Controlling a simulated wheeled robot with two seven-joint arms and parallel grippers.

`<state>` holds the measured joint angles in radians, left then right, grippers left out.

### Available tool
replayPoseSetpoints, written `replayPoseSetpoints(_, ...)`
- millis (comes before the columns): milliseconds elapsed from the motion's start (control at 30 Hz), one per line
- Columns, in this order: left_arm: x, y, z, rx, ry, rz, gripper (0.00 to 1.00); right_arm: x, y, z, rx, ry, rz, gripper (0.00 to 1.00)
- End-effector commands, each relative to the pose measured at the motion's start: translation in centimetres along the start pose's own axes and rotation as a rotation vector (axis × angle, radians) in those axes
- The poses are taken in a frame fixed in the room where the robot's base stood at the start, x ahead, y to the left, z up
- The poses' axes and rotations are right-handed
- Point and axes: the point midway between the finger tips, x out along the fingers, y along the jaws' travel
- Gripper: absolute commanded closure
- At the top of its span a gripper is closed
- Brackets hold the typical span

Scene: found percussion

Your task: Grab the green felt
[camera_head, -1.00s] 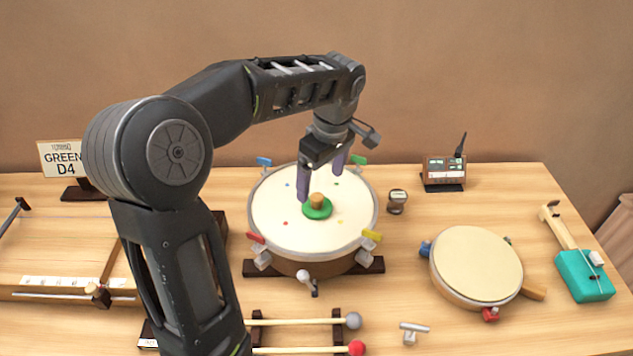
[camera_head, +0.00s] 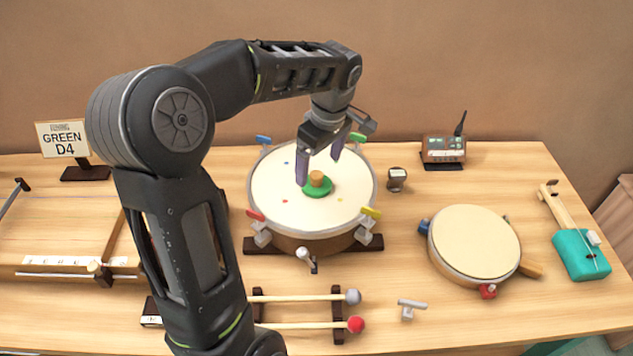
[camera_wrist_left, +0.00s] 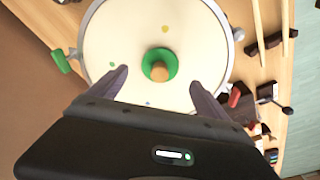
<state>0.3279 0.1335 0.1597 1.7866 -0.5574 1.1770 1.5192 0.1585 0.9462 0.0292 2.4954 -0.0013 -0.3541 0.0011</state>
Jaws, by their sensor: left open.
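The green felt (camera_head: 317,189) is a round green disc with a tan cork-like knob on top. It lies near the middle of the cream drumhead (camera_head: 280,212). My left gripper (camera_head: 320,168) is open and empty, with its dark purple fingers pointing down just above and behind the felt. In the left wrist view the felt (camera_wrist_left: 172,58) lies ahead of the gap between the open fingertips (camera_wrist_left: 158,78), apart from both. My right gripper is not in view.
Colored clamps, such as a yellow one (camera_head: 371,212) and a red one (camera_head: 255,215), ring the drum rim. Two mallets (camera_head: 300,298) lie in front. A smaller drum (camera_head: 474,242) stands right. A small dark-topped object (camera_head: 397,178) sits beside the large drum.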

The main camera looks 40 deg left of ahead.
Motion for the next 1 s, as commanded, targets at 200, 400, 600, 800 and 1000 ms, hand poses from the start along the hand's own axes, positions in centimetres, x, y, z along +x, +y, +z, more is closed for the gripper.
replayPoseSetpoints(200,2.1,-0.1,0.1,0.0,-0.003,-0.006,0.12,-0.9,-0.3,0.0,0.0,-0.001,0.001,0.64)
replayPoseSetpoints(400,4.7,0.0,0.1,0.001,-0.001,-0.002,0.12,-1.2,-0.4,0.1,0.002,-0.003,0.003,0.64)
replayPoseSetpoints(600,5.2,0.0,0.1,0.0,0.0,0.0,0.12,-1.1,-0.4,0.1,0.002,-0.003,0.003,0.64)
replayPoseSetpoints(800,5.1,0.1,0.1,0.0,0.0,0.0,0.12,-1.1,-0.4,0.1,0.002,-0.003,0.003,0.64)
replayPoseSetpoints(1000,5.1,0.1,0.1,0.0,0.0,0.0,0.12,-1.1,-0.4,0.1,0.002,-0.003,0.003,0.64)
